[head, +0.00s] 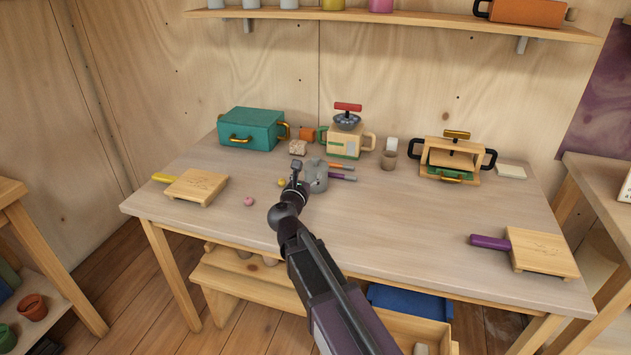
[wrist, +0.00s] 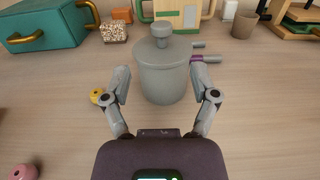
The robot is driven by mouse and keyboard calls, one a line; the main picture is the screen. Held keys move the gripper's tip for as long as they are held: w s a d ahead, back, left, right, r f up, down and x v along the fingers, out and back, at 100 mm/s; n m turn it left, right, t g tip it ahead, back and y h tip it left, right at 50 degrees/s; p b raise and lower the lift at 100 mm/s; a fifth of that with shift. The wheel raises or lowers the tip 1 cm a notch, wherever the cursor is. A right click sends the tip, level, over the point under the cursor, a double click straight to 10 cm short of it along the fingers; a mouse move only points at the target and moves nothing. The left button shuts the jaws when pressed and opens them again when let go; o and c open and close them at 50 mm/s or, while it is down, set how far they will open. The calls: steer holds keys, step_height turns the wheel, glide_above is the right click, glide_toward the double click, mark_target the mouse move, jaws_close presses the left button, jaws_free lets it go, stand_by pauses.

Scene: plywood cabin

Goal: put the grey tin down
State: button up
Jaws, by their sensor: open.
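The grey tin (wrist: 163,80) stands upright on the table, its lid with a round knob on top. It also shows in the head view (head: 317,179), partly hidden by my arm. My gripper (wrist: 168,88) is open, with one finger on each side of the tin's near part. I see a gap between the right finger and the tin; on the left I cannot tell whether they touch. In the head view my gripper (head: 297,178) is seen from behind at the tin's left front.
The table (head: 400,225) is bare in front of the tin. A teal box (head: 250,130), a cream block-like pot (head: 345,139) and a brown cup (head: 388,161) stand behind.

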mark_target(315, 163)
steer(key=shift+x, duration=1.25)
steer(key=shift+x, duration=2.6)
steer(key=shift+d, duration=0.1)
steer(key=shift+c, duration=0.2)
jaws_close()
